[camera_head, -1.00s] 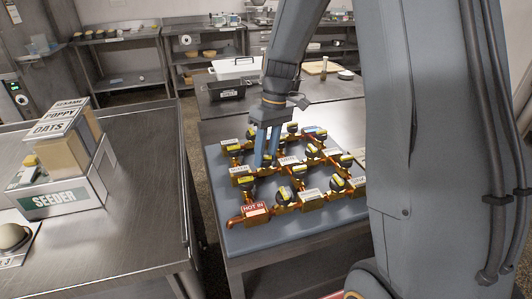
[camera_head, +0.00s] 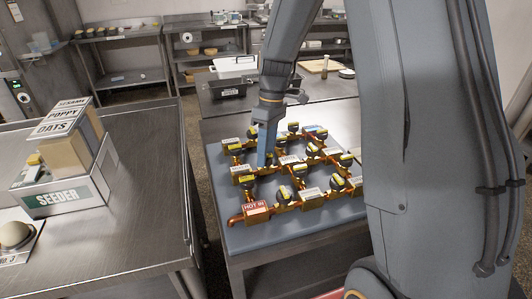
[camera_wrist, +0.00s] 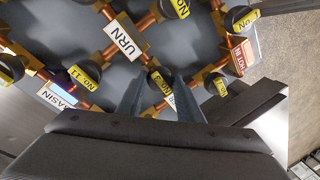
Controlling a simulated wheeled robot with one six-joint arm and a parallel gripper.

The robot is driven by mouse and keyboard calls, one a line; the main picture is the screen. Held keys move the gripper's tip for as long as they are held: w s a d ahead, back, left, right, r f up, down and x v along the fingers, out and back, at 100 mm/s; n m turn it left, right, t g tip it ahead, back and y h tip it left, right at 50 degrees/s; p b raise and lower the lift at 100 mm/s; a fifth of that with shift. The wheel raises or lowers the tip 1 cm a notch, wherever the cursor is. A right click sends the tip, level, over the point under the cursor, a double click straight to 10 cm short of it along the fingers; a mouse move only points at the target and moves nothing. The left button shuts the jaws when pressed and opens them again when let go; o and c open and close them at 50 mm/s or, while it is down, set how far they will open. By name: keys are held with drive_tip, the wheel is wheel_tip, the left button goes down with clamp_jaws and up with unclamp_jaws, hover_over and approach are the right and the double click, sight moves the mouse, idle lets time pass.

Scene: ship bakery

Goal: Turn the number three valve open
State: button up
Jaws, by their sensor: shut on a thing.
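A copper pipe manifold (camera_head: 246,182) with several black-knobbed valves and yellow number labels lies on a blue-grey board. My gripper (camera_head: 264,163) points down at its left-middle part, fingers seen nearly edge-on. In the wrist view my gripper (camera_wrist: 158,88) has its two fingers on either side of a dark valve knob (camera_wrist: 156,76) and is shut on it.
Other valves stand close around, including No. 11 (camera_wrist: 82,78) and one by the red HOT IN plate (camera_wrist: 238,57). The URN plate (camera_wrist: 124,41) is just beyond. In the head view, the seeder box (camera_head: 62,190) stands on the left counter, across a gap.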

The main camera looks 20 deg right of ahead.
drive_tip(key=shift+w, duration=0.1)
drive_tip(key=o, duration=1)
drive_tip(key=b+v, duration=0.1)
drive_tip(key=v, duration=0.7)
drive_tip(key=shift+b, duration=0.3)
